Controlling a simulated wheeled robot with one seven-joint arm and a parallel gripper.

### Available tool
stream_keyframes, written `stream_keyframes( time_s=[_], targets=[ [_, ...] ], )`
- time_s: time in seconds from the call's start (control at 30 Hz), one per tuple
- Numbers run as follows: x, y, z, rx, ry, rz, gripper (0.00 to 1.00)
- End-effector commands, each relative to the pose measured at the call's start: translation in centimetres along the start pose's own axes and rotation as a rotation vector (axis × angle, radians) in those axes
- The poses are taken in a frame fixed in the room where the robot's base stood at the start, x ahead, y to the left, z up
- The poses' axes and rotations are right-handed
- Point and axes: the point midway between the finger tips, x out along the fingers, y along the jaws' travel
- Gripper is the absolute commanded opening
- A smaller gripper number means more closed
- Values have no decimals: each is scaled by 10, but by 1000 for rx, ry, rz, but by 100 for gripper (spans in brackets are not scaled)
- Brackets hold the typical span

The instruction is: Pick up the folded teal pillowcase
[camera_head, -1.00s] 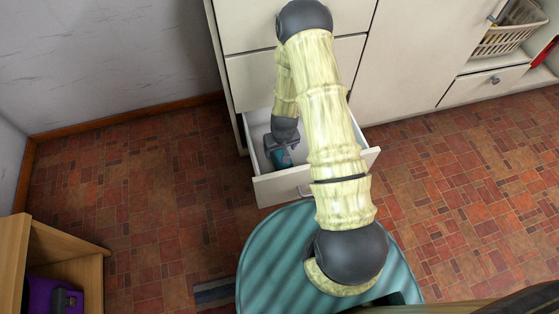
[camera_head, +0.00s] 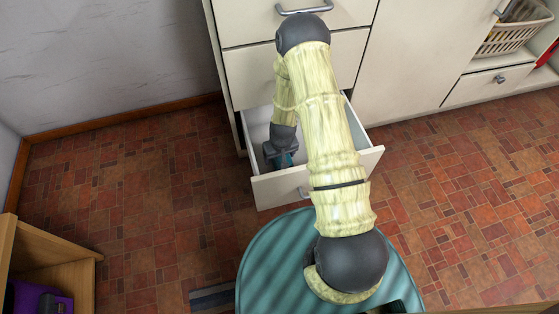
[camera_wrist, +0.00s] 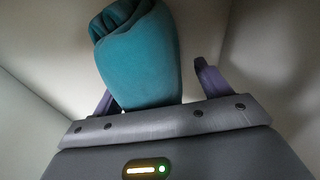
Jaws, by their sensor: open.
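The folded teal pillowcase (camera_wrist: 140,60) lies in the open bottom drawer (camera_head: 352,166). In the wrist view it is a rolled, rounded bundle. My gripper (camera_wrist: 158,85) is open and reaches down into the drawer, with one purple finger on each side of the pillowcase. A gap shows between the right finger and the cloth. The left finger is very near the cloth or touching it; I cannot tell which.
The drawer walls stand close around my gripper. A closed drawer front (camera_head: 250,72) is just above. A wooden shelf unit (camera_head: 50,255) with a purple item (camera_head: 38,300) stands at the lower left.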

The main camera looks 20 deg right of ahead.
Motion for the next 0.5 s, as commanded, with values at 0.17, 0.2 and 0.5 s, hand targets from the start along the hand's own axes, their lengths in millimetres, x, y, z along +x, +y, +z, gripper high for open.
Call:
stream_keyframes(
  time_s=[0.17, 0.2, 0.5],
  targets=[
    [0, 0, 0, 0, 0, 0, 76],
    [0, 0, 0, 0, 0, 0, 76],
    [0, 0, 0, 0, 0, 0, 76]
  ],
)
